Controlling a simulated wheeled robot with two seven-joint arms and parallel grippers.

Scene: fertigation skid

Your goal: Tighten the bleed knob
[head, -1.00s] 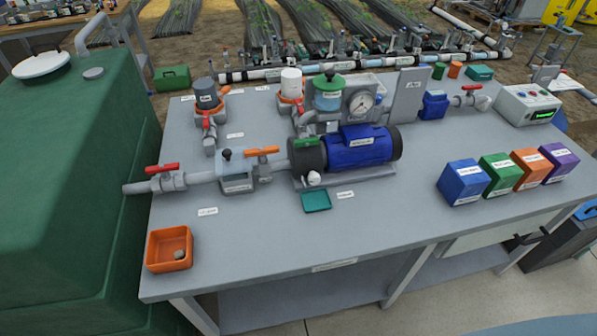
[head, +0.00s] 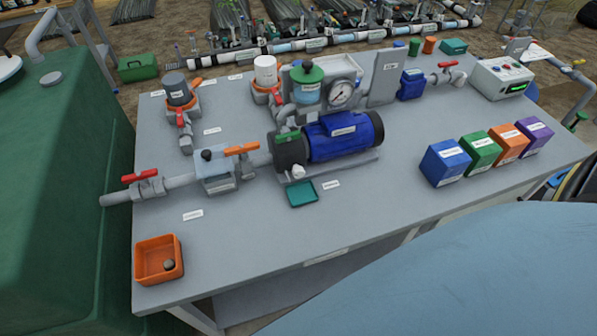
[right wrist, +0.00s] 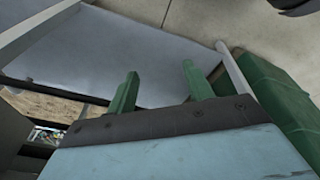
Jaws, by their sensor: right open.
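The pump has a blue motor (head: 345,135) and a dark grey head (head: 291,152) in the middle of the bench. A small white knob (head: 298,172) sits low on the front of the pump head, just behind a teal tray (head: 303,193). A black knob (head: 207,155) tops the grey block in the pipe to the left. The labels are too small to read, so I cannot be sure which is the bleed knob. My right gripper (right wrist: 160,75) shows in the right wrist view, its two green fingers apart with nothing between them. My left gripper is out of view.
An orange tray (head: 145,243) with a small grey piece stands at the bench's front left. Blue (head: 446,163), green, orange and purple boxes stand at the right. A green tank (head: 55,210) is at the left. The front middle of the bench (head: 250,235) is clear.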

